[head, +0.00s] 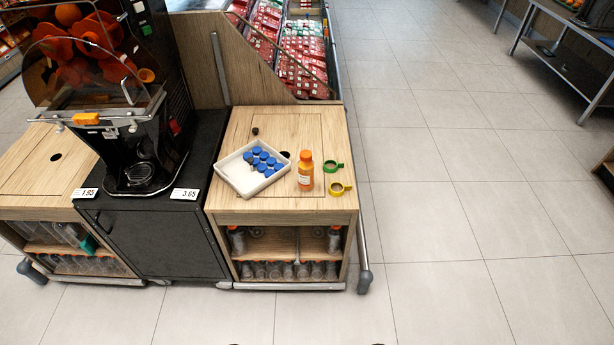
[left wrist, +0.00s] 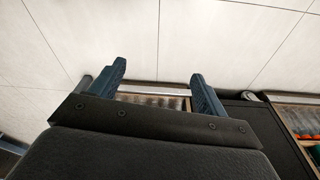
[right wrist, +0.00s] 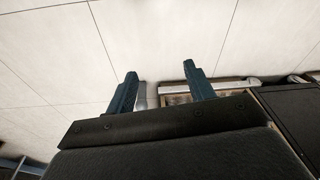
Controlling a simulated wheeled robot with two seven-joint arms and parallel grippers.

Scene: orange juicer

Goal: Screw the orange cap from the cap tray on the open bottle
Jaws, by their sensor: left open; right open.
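A white cap tray (head: 236,184) stands at a slant on the wooden counter. It holds several blue caps (head: 263,160) and something small and dark at its left; I make out no orange cap in it. Right of the tray stands an upright orange bottle (head: 305,175) with a white label. Its top looks orange; I cannot tell whether that is a cap or the open neck. My left gripper (left wrist: 158,70) and my right gripper (right wrist: 160,70) are open and empty, in front of the cabinet and away from the tray and bottle.
A green ring (head: 333,166) and a yellow ring (head: 341,188) lie right of the bottle. A small dark object (head: 255,131) lies behind the tray. The black juicer (head: 140,110) stands to the left. Shelves below hold clear bottles (head: 290,270). The tiled floor (head: 450,230) at right is clear.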

